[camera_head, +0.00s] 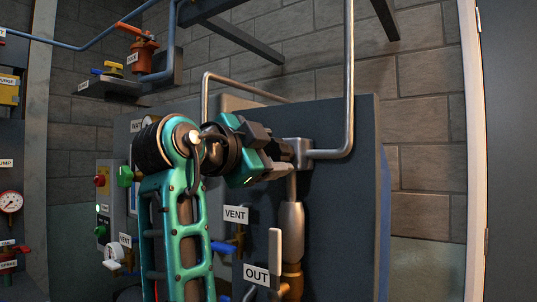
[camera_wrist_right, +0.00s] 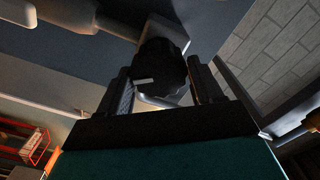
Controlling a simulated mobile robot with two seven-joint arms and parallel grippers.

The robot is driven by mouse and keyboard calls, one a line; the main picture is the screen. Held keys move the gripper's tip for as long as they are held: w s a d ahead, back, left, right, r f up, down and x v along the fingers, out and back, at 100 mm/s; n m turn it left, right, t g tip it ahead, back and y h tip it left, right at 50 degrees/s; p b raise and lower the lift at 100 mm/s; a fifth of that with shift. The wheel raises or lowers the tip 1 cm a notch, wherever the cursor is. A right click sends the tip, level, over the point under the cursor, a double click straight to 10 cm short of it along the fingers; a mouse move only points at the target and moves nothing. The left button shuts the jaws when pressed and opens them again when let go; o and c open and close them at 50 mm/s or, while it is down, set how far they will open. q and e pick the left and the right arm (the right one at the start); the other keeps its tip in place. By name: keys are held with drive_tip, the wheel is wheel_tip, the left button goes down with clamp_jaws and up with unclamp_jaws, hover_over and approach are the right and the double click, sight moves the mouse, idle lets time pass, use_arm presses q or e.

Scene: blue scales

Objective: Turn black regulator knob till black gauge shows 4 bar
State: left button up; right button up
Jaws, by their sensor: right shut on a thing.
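The black regulator knob (camera_wrist_right: 160,66) shows in the right wrist view, between the two dark fingers of my right gripper (camera_wrist_right: 160,90). It has a small light mark on its side. In the head view my right gripper (camera_head: 284,150) reaches in from the left and is shut on the knob, beside a grey pipe fitting (camera_head: 299,152). The fingers mostly hide the knob there. I cannot make out a black gauge or its reading; a round dial top behind my teal arm is mostly hidden. My left gripper is not in view.
A dark panel (camera_head: 345,220) stands behind the gripper, with a vertical grey pipe (camera_head: 350,75) on its right. Below are a VENT label (camera_head: 235,215), an OUT label (camera_head: 256,274) and a light lever handle (camera_head: 275,250). A red-rimmed gauge (camera_head: 11,202) is far left.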

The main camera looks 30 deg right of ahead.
idle(0.3)
drive_tip(key=o, duration=1)
drive_tip(key=shift+c, duration=0.2)
drive_tip(key=v, duration=1.3)
